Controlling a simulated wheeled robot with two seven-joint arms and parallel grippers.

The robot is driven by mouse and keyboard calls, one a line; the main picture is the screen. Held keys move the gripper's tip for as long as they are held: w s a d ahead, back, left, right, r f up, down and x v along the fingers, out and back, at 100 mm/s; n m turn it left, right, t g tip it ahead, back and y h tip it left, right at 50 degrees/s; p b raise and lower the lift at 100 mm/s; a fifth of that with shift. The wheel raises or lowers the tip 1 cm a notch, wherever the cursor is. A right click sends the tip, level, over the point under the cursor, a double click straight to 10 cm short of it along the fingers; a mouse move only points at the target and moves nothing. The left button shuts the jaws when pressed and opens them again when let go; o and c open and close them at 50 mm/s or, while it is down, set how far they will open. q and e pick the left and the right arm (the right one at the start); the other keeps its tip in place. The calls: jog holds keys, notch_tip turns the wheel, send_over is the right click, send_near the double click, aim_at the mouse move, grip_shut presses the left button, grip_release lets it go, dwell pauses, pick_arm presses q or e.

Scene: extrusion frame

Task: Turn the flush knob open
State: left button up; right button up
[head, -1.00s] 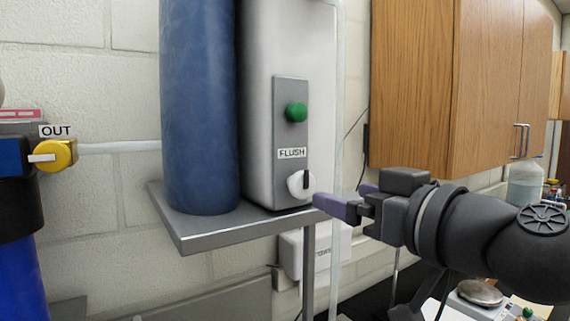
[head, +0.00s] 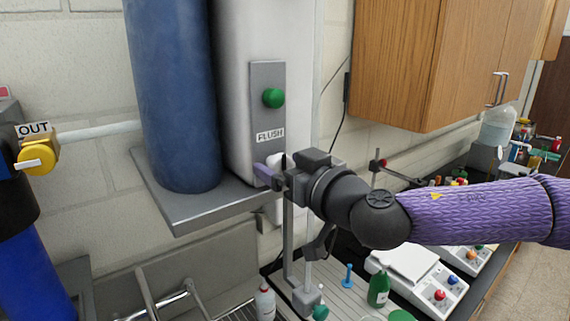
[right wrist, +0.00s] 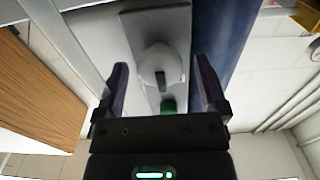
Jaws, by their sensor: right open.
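The white flush knob (head: 274,158) sits on the grey panel (head: 267,115) of a white cabinet, below the FLUSH label (head: 270,135) and a green button (head: 273,98). In the head view the gripper partly hides the knob. The right wrist view shows the knob (right wrist: 158,62) face-on, its dark pointer mark running roughly up and down the picture. My right gripper (head: 268,176) is open at the knob. In the right wrist view its two purple fingers (right wrist: 161,72) stand either side of the knob, with gaps visible. My left gripper is not in view.
A blue cylinder (head: 175,90) stands left of the cabinet on a grey shelf (head: 195,213). A wooden cupboard (head: 425,60) hangs to the right. Below are a bench with bottles (head: 378,290) and instruments (head: 425,275). A yellow OUT valve (head: 40,152) is at far left.

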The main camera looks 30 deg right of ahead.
grip_shut()
dwell(0.4)
jog(key=n+b, duration=0.2)
jog(key=n, duration=0.1)
jog(key=shift+a+f, duration=0.1)
jog(key=shift+f, duration=0.05)
jog(key=n+b, duration=0.2)
jog(key=n, duration=0.2)
jog(key=shift+n, duration=0.3)
jog(key=n+b, duration=0.2)
jog(key=n, duration=0.3)
jog(key=shift+a, duration=0.1)
jog(key=shift+f+n+b, duration=0.1)
jog(key=shift+n+b, duration=0.55)
jog(key=shift+n, duration=2.05)
